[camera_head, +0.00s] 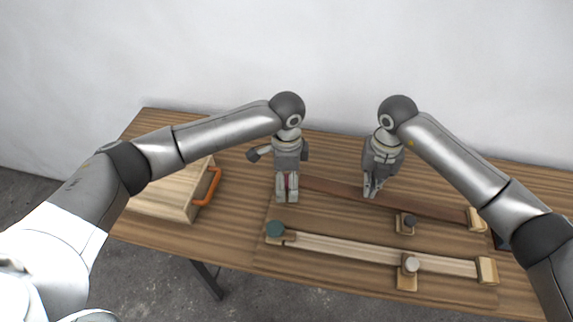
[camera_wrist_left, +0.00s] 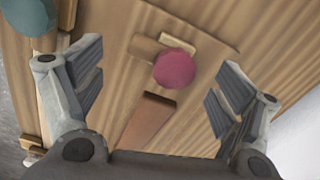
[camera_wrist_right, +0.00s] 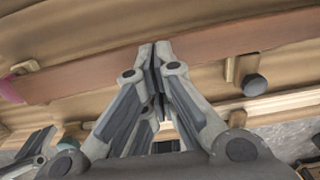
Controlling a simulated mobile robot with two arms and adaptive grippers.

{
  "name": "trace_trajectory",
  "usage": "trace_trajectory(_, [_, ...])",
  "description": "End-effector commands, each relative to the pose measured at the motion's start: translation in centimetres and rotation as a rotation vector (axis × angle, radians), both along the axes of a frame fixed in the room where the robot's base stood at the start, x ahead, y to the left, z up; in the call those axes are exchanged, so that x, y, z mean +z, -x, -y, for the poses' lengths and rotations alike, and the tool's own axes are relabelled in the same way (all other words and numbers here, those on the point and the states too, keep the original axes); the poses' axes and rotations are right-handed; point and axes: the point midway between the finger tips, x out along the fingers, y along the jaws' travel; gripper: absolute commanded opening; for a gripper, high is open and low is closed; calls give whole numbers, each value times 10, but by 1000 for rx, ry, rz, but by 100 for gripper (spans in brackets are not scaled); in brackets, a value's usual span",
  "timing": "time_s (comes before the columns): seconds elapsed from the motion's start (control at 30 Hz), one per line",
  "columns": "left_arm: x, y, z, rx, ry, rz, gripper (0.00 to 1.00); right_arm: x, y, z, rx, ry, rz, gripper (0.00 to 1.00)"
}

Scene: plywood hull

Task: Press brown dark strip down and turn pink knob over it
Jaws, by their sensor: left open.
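The dark brown strip (camera_head: 435,207) runs across the board, and its left end shows in the left wrist view (camera_wrist_left: 150,120). The pink knob (camera_wrist_left: 175,68) sits on a small wooden latch piece near that end; a sliver shows at the left edge of the right wrist view (camera_wrist_right: 10,90). My left gripper (camera_head: 287,198) is open above the pink knob, which appears between its spread fingers (camera_wrist_left: 165,90) in the left wrist view. My right gripper (camera_head: 371,194) has its fingertips together (camera_wrist_right: 155,46) over the strip's middle; whether they touch it I cannot tell.
A dark grey knob (camera_head: 408,221) on a wooden piece is beside the brown strip. A pale strip (camera_head: 340,248) lies nearer, with a teal knob (camera_head: 275,229) and a light grey knob (camera_head: 411,264). A wooden box with an orange handle (camera_head: 210,187) stands at left.

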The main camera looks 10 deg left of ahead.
Motion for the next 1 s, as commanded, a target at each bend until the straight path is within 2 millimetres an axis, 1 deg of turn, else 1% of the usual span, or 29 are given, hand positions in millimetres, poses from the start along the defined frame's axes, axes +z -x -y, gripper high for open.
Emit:
trace_trajectory(0.03, [-8,1,0,0,-2,-1,89,0,0,0,0,0,0,0])
trace_trajectory(0.1, [-16,0,0,0,-2,-1,89,0,0,0,0,0,0,0])
trace_trajectory(0.2, [-24,0,0,0,-1,0,89,0,0,0,0,0,0,0])
trace_trajectory(0.33, [-29,0,0,0,-1,1,89,0,0,0,0,0,0,0])
trace_trajectory(0.57, [-30,0,0,0,0,1,89,0,0,0,0,0,0,0])
trace_trajectory(0.67, [-30,0,0,0,0,1,79,0,0,0,0,0,0,0])
trace_trajectory(0.9, [-29,0,0,0,0,1,48,0,0,0,0,0,0,0])
trace_trajectory(0.97, [-29,0,0,0,0,1,40,0,0,0,0,0,0,0])
trace_trajectory(1.0, [-29,0,0,0,0,1,39,0,0,0,0,0,0,0])
